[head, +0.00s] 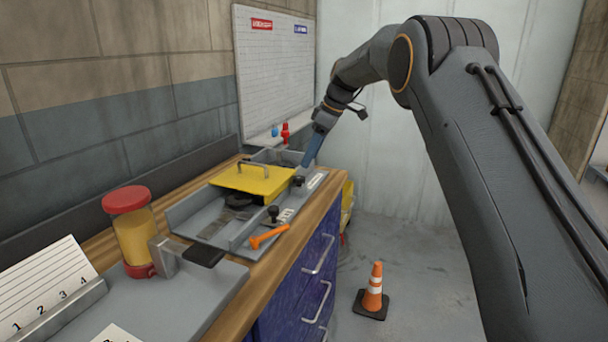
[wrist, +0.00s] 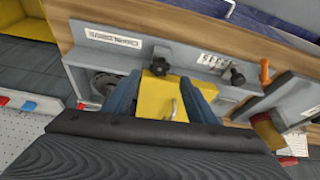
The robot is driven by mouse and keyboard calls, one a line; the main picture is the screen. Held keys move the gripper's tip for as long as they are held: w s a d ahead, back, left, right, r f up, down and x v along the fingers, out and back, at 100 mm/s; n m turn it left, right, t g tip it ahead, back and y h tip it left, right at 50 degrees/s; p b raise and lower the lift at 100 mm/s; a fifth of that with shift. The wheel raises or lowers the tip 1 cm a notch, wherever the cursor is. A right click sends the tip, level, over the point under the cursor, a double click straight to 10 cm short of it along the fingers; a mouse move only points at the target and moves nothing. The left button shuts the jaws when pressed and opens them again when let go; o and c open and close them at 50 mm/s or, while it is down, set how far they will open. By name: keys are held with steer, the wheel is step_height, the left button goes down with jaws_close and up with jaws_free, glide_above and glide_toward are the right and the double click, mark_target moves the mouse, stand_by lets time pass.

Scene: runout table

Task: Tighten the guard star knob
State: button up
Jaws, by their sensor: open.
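The black star knob (wrist: 160,67) sits on the grey rail beside the yellow guard (wrist: 160,103) in the wrist view. In the head view the knob (head: 298,181) is at the right end of the yellow guard (head: 255,180), which has a handle on top. My gripper (wrist: 160,82) is open, with a blue finger on each side of the guard's yellow part in the picture and the knob just past the fingertips, centred between them. In the head view my gripper (head: 307,160) is close above the knob. I cannot tell whether the fingers touch anything.
A second black knob (head: 272,212) stands nearer along the rail, beside an orange-handled item (head: 268,236). A red-capped yellow container (head: 133,235) stands on the near left of the bench. A traffic cone (head: 372,290) stands on the floor, right of the blue drawers (head: 295,280).

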mark_target(301, 178)
steer(key=shift+p+x, duration=0.9)
steer(key=shift+x, duration=2.6)
steer(key=c, duration=1.1)
